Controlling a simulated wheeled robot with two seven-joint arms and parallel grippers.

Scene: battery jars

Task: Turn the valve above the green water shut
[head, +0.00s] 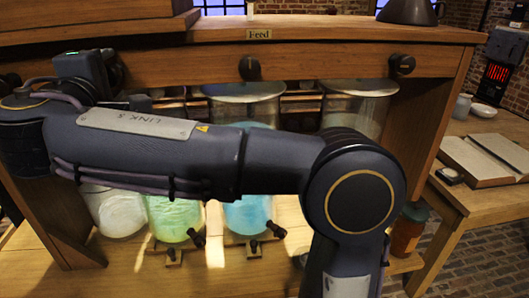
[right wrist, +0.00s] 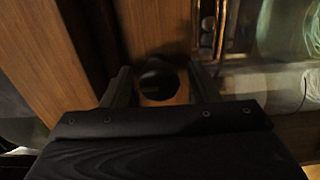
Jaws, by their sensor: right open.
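Pale green water shows in a lower glass jar (head: 173,220), between a whitish jar (head: 118,213) and a blue one (head: 247,214). My right gripper (head: 88,70) is at the left part of the wooden beam; my forearm crosses in front of the jars. In the right wrist view my right gripper (right wrist: 162,84) is open, with a dark round valve knob (right wrist: 158,79) between or just beyond its fingers. I cannot tell whether they touch it. In the head view the gripper hides that part of the beam. My left gripper is not in view.
Two more black knobs sit on the beam, one under the "Feed" label (head: 249,68) and one at the right (head: 401,64). Glass jars (head: 245,93) hang below them. Small taps (head: 195,238) stand low in front. A side table with an open book (head: 485,158) is at the right.

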